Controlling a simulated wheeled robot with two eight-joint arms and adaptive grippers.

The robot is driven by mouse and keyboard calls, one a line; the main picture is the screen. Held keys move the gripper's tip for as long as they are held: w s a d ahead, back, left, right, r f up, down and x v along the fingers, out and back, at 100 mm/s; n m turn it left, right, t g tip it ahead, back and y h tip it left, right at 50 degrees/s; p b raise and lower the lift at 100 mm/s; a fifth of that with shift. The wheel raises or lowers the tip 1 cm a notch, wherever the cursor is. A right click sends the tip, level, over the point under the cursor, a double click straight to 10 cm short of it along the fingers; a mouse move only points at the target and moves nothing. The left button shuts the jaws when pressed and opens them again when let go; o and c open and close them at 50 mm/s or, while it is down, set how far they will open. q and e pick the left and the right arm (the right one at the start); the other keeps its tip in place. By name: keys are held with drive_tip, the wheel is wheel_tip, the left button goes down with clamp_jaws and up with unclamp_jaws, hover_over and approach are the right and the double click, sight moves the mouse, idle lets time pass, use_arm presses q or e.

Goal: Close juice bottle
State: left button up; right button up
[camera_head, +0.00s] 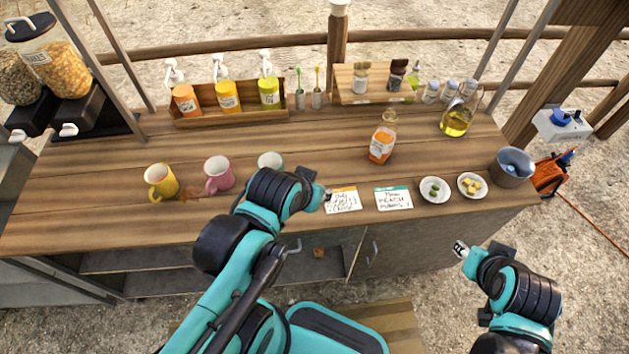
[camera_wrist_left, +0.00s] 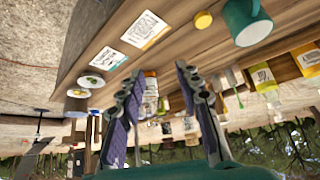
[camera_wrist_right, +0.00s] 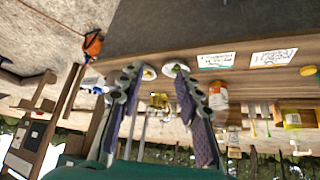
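The juice bottle (camera_head: 381,145) stands upright on the wooden counter, with orange juice, a white label and a clear neck. No cap shows on its neck. It also appears in the right wrist view (camera_wrist_right: 218,96). A yellow round cap (camera_wrist_left: 203,20) lies on the counter beside the green mug in the left wrist view; the right wrist view shows it at the right edge (camera_wrist_right: 308,71). In the head view my left arm hides it. My left gripper (camera_head: 326,195) is over the counter's front part, open and empty. My right gripper (camera_head: 460,249) is open and empty, in front of the counter.
Yellow, pink and green mugs (camera_head: 270,161) stand left of my left gripper. Two note cards (camera_head: 393,198) and two small bowls (camera_head: 435,190) lie along the front edge. An oil flask (camera_head: 456,120) stands right of the bottle. Bottle racks (camera_head: 230,112) line the back.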

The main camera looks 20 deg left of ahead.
use_arm(q)
drive_tip(key=shift+o, duration=1.3)
drive_tip(key=shift+a, duration=0.1)
use_arm(e)
drive_tip(key=o, duration=0.5)
use_arm(q)
drive_tip(key=w+a+f+m+g+p, duration=0.1)
drive_tip(key=w+a+f+g, duration=0.1)
drive_tip(key=w+a, duration=0.3)
drive_tip(key=w+a+f+m+g, duration=0.1)
drive_tip(key=w+a+f+g, duration=0.2)
drive_tip(key=w+a+g, duration=0.2)
drive_tip(key=shift+w+a+m+p, duration=0.2)
drive_tip(key=shift+w+m+p, duration=0.1)
drive_tip(key=shift+w+p, duration=0.15)
use_arm(e)
drive_tip(key=shift+r, duration=0.9)
use_arm(q)
drive_tip(key=shift+f, duration=0.1)
wheel_tip(320, 180, down, 7)
drive_tip(key=b, duration=0.2)
drive_tip(key=shift+w+b, duration=0.1)
drive_tip(key=shift+b, duration=0.25)
use_arm(e)
wheel_tip(320, 180, down, 3)
drive_tip(key=shift+r, duration=0.2)
use_arm(q)
drive_tip(key=shift+r, duration=0.2)
